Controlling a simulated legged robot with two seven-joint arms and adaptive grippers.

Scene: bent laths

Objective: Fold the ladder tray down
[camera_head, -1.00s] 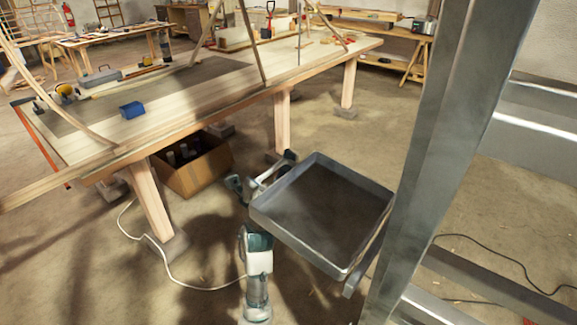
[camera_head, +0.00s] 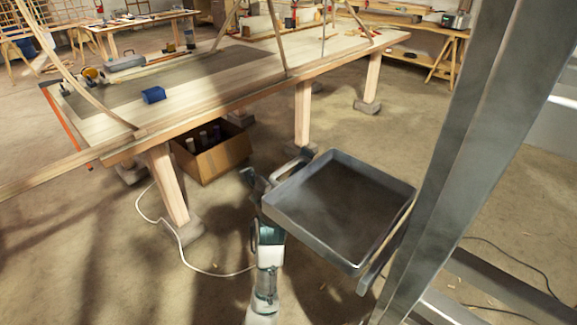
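The ladder tray (camera_head: 335,212) is a shallow grey metal tray with a raised rim. It sticks out to the left of the ladder's metal rail (camera_head: 455,165) and lies roughly level, with its top side empty. My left gripper (camera_head: 278,172) is at the tray's left rear edge, with its dark fingers around or beside the rim. I cannot tell whether the fingers touch the tray or how far apart they are. My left arm comes up from the bottom of the view, below the tray's left corner. My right gripper is not in view.
A long wooden workbench (camera_head: 200,110) with bent laths stands behind and left. A blue object (camera_head: 153,95) lies on it. A cardboard box (camera_head: 212,155) with bottles sits beneath. A white cable (camera_head: 190,265) runs over the floor; ladder rungs are at right. Floor at lower left is mostly clear.

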